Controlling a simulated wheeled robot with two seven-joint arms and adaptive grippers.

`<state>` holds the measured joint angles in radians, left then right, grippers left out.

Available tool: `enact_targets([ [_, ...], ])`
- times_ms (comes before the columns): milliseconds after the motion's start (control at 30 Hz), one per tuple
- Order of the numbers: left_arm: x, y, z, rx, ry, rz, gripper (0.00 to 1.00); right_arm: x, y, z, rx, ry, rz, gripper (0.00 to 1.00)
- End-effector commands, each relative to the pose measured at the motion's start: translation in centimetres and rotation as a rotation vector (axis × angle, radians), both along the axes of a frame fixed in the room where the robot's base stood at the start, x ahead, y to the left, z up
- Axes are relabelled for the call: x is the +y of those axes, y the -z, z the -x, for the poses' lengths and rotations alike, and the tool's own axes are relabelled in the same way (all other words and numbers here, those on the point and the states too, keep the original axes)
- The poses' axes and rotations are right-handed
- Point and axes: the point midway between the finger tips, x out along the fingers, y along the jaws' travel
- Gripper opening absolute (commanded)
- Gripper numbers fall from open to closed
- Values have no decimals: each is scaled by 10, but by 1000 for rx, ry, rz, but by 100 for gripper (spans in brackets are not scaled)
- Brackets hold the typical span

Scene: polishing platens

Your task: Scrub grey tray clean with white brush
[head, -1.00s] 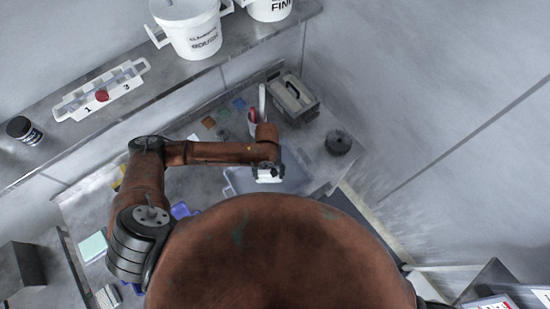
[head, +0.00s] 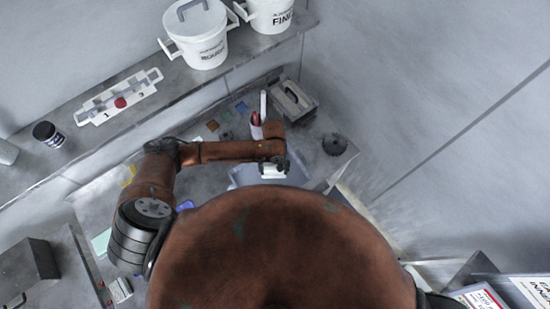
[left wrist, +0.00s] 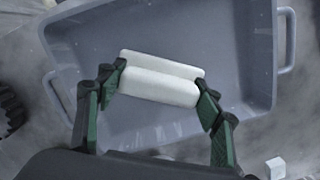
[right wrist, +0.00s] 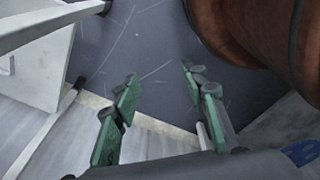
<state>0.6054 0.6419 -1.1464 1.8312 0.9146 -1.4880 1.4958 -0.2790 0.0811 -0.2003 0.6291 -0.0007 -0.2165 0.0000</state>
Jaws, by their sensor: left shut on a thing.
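The white brush (left wrist: 158,87) is a pale block held crosswise between the fingers of my left gripper (left wrist: 160,84). The grey tray (left wrist: 225,110) lies below it in the left wrist view, with raised walls and a handle at each end. The brush is over the tray's inside; I cannot tell whether it touches the floor. In the head view my left gripper (head: 274,164) holds the brush (head: 272,172) at the tray (head: 240,177), which my body partly hides. My right gripper (right wrist: 160,85) is open and empty, away from the tray, and shows only in the right wrist view.
Behind the tray stand a cup with red and white items (head: 256,131) and a grey box with a handle (head: 293,99). A dark round part (head: 334,144) lies to the right. White buckets (head: 200,38) and a numbered white rack (head: 118,98) stand on the shelf.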

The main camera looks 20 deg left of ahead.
Motion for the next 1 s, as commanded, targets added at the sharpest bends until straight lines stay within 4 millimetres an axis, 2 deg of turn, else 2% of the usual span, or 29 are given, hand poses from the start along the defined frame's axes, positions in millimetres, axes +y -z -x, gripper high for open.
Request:
enact_targets([
  [33, 0, -7, 1, 3, -1, 1, 25, -1, -7, 14, 19, 3, 1, 40],
  [300, -1, -22, -13, 16, 0, 1, 25, -2, -30, 68, 83, 19, 3, 40],
  [367, -1, -26, -14, 17, 1, 0, 25, -2, -35, 66, 82, 18, 3, 40],
  [400, -1, -28, -14, 17, 2, 0, 25, -2, -39, 58, 73, 16, 3, 40],
  [533, -2, -38, -13, 16, 3, 0, 25, 0, -53, 12, 15, 4, 0, 40],
  [633, -2, -45, -13, 16, 2, 0, 25, 3, -63, -12, -17, -1, -3, 40],
  [733, -2, -49, -13, 15, 2, 1, 25, 4, -68, -7, -11, 1, -5, 40],
  [900, -2, -49, -13, 16, 3, 0, 25, 2, -67, 28, 35, 10, -2, 40],
  [1000, -2, -49, -13, 16, 3, 0, 25, 2, -66, 38, 48, 13, -1, 40],
])
